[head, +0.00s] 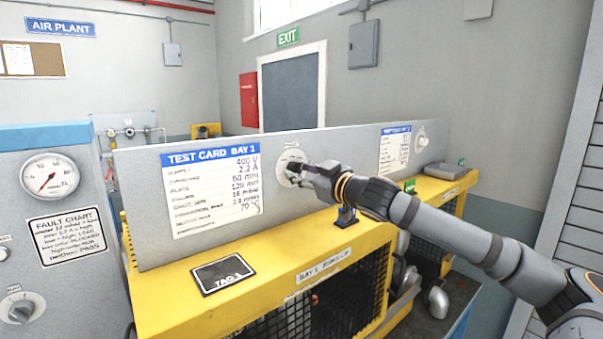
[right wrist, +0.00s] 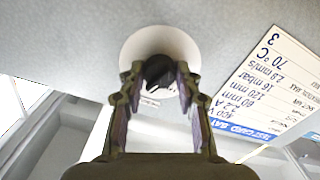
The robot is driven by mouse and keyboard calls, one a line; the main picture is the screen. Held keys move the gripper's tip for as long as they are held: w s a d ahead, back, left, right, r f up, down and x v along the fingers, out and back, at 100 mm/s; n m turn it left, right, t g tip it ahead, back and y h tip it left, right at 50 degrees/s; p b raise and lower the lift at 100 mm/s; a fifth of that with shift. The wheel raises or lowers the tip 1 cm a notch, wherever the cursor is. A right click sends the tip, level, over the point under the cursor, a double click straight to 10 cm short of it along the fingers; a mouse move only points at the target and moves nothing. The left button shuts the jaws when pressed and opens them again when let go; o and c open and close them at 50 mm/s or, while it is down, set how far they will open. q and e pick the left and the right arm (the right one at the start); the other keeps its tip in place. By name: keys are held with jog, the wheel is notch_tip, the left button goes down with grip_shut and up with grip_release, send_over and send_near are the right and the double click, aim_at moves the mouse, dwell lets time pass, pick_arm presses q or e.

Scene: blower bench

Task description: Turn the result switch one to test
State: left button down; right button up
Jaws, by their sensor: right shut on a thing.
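The result switch one, a round pale dial with a dark knob, is on the grey panel beside the bay 1 test card. Its dial plate (head: 292,160) shows in the head view, with the knob mostly hidden by my right gripper (head: 300,173). In the right wrist view the dark knob (right wrist: 160,75) sits on the white round dial (right wrist: 160,45), between the fingertips of my right gripper (right wrist: 158,88). The right gripper is shut on the knob. The dial's small lettering is too small to read. My left gripper is in neither view.
The test card (head: 210,188) is left of the switch. A second switch (head: 421,137) is farther right on the panel.

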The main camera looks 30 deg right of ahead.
jog(key=shift+n, duration=2.3)
jog(key=o, duration=1.2)
jog(key=shift+c, duration=0.2)
jog(key=shift+d+r, duration=0.1)
